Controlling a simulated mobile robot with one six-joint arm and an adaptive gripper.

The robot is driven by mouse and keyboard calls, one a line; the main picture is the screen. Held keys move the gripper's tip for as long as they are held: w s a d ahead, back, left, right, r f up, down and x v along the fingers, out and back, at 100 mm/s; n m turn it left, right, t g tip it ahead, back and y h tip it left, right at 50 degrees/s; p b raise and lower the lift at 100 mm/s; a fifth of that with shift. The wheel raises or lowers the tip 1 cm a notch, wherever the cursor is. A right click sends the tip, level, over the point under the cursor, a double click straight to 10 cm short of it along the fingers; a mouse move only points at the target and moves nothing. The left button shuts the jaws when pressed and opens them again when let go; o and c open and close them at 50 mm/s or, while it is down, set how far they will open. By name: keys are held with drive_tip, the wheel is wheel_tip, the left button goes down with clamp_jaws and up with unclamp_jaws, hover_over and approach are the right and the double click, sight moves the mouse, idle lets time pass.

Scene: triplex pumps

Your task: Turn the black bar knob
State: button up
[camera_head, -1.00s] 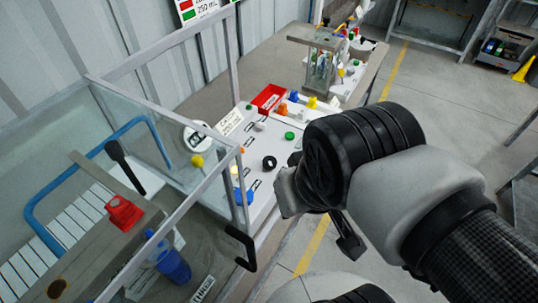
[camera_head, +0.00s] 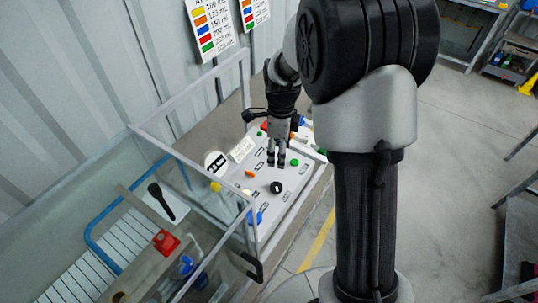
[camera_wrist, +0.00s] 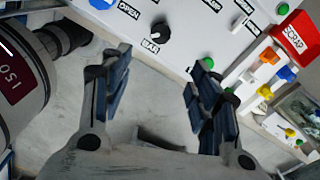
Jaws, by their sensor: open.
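The black bar knob (camera_wrist: 160,32) is a round black knob with a pale pointer mark on the white panel (camera_wrist: 180,12), beside a label reading BAR. In the head view the knob (camera_head: 276,187) sits near the middle of the panel. My gripper (camera_head: 277,160) hangs over the panel with its fingers pointing down, a little beyond the knob in the picture. In the wrist view my gripper's (camera_wrist: 157,72) blue-padded fingers are spread and empty. The knob shows beyond the gap between them and looks apart from both fingers.
Near the knob are a green button (camera_head: 294,162), an orange part (camera_head: 250,174) and a blue part (camera_head: 253,217). A red SCRAP bin (camera_wrist: 298,38) stands at the right of the wrist view. A metal-framed glass enclosure (camera_head: 215,215) borders the panel's left.

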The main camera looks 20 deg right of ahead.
sight(277, 186)
wheel_tip(277, 186, down, 18)
drive_tip(key=shift+r+b, duration=0.1)
drive_tip(key=shift+b, duration=1)
drive_tip(key=c, duration=1.1)
